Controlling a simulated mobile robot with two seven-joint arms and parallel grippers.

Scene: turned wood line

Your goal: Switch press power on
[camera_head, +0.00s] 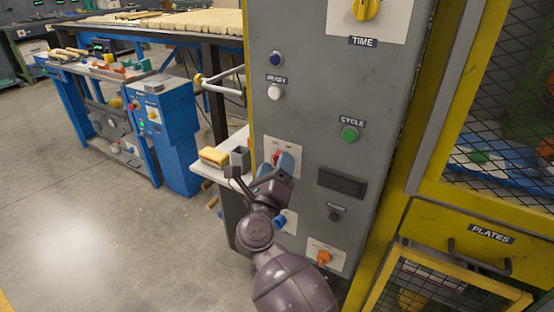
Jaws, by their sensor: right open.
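The grey press panel (317,105) stands upright in the middle of the view. On it is a white switch plate (296,146) with small lettering on top, too small to read surely, and a red switch handle (277,157). My right gripper (262,172) is open, just in front of this plate. It hides the lower part of the plate and most of the red handle. I cannot tell whether the gripper touches the handle, or which way the handle is set. My left gripper is not in view.
The panel also bears a yellow TIME knob (366,9), a green CYCLE button (349,133), a white READY button (275,92) and an orange knob (323,258). A small shelf (207,171) holds a yellow block (214,157). A yellow mesh guard (500,110) is right. Floor at left is clear.

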